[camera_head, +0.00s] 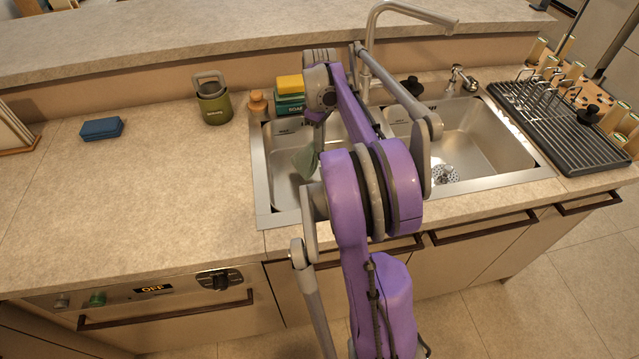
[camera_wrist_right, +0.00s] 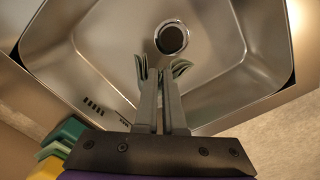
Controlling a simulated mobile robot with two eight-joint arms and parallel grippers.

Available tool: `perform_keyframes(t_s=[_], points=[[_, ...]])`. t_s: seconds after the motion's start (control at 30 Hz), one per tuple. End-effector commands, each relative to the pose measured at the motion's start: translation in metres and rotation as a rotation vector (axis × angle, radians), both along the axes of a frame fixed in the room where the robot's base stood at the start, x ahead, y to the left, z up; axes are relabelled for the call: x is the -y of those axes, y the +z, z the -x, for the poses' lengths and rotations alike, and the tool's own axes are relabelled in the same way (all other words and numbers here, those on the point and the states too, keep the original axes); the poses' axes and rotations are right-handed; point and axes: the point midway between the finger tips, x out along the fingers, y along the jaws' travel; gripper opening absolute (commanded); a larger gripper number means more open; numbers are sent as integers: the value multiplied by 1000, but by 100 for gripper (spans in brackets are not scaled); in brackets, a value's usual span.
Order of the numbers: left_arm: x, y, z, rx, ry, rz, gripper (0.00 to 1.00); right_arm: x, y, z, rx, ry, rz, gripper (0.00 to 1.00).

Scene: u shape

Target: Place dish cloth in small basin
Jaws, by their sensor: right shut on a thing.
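The dish cloth (camera_head: 304,162) is a small grey-green cloth hanging from my right gripper (camera_head: 318,138) over the small basin (camera_head: 283,186), the left basin of the steel sink. In the right wrist view, my right gripper (camera_wrist_right: 161,75) is shut on the cloth, whose folded edges (camera_wrist_right: 181,68) stick out on both sides of the fingertips. The small basin (camera_wrist_right: 225,65) and its round drain lie beneath. My arm hides much of this basin in the head view. I cannot tell whether the cloth touches the basin floor. My left gripper is not in view.
The tall faucet (camera_head: 372,40) rises behind the sink. Yellow and green sponge boxes (camera_head: 290,95), a wooden-topped bottle (camera_head: 257,104) and a green canister (camera_head: 213,103) stand at the back left. A drying rack (camera_head: 565,125) is at right. The left counter is mostly clear.

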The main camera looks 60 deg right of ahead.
Motion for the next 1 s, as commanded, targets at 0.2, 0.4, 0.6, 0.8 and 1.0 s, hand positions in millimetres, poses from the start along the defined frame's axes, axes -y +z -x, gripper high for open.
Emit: perform_keyframes(t_s=[0.2,0.4,0.6,0.8,1.0], points=[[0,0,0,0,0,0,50,0,0,0,0,0,0,0],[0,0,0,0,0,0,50,0,1,0,0,0,0,0],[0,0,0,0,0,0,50,0,1,0,0,0,0,0],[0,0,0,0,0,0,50,3,0,-2,0,45,0,0],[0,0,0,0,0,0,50,19,-3,-9,0,244,0,0]])
